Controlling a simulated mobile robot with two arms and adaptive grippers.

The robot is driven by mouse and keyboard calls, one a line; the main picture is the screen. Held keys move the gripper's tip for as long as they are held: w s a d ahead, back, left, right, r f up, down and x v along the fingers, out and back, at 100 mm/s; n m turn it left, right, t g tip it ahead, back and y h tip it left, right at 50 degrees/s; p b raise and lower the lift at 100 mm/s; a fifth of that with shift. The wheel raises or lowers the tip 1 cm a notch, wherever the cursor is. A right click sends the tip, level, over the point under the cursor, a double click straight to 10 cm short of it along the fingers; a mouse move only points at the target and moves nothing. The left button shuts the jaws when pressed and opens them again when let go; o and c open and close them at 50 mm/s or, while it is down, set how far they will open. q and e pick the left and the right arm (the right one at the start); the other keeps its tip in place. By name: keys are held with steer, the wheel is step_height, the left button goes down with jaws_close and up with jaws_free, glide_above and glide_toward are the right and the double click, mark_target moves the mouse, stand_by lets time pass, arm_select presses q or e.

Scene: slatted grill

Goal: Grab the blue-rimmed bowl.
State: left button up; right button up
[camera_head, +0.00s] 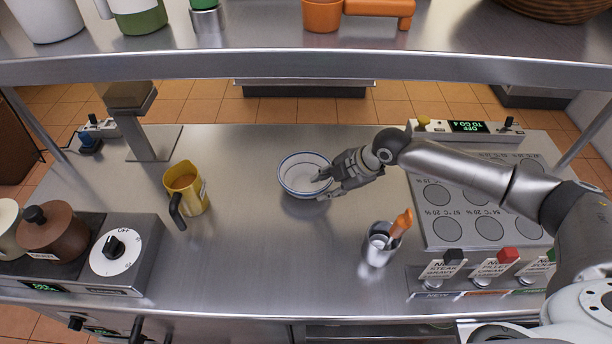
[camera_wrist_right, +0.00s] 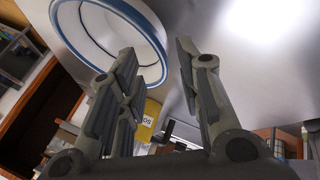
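The white bowl with a blue rim (camera_head: 292,177) stands upright on the steel counter, near its middle, and looks empty. My right gripper (camera_head: 322,185) is at the bowl's right side in the head view, with one finger over the inside and the other near the outer wall. In the right wrist view, the bowl (camera_wrist_right: 112,32) fills the top left, and my right gripper's fingers (camera_wrist_right: 158,68) are spread apart. The bowl's edge reaches the gap between them. I cannot tell whether either finger touches it. My left gripper is not in view.
A yellow jug (camera_head: 186,190) stands left of the bowl. A metal cup (camera_head: 377,246) with an orange-handled utensil stands to the front right. A hot plate panel (camera_head: 440,226) lies to the right. A steel shelf (camera_head: 230,68) crosses above the counter's far side.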

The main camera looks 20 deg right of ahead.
mark_target(316, 191)
steer(key=shift+a+f, duration=0.15)
steer(key=shift+f, duration=0.1)
steer(key=shift+w+f, duration=0.15)
steer(key=shift+w, duration=0.05)
steer(key=shift+w+f+p, duration=0.25)
steer(key=shift+f+p, duration=0.05)
steer(key=shift+p, duration=0.1)
steer(key=p+x, duration=0.1)
steer(key=x, duration=0.1)
steer(key=shift+w+f, duration=0.25)
steer(key=shift+f, duration=0.05)
steer(key=shift+w+a+f+p, duration=0.15)
steer(key=shift+a+f+p, duration=0.1)
steer(key=shift+f+p, duration=0.1)
steer(key=shift+w+a+f, duration=0.1)
steer(key=shift+w+f, duration=0.05)
steer(key=shift+f, duration=0.2)
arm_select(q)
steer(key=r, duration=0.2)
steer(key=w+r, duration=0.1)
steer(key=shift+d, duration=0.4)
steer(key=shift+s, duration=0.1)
arm_select(e)
steer(key=shift+c, duration=0.5)
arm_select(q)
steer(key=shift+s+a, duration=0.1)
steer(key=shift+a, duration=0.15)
arm_select(e)
jaws_close()
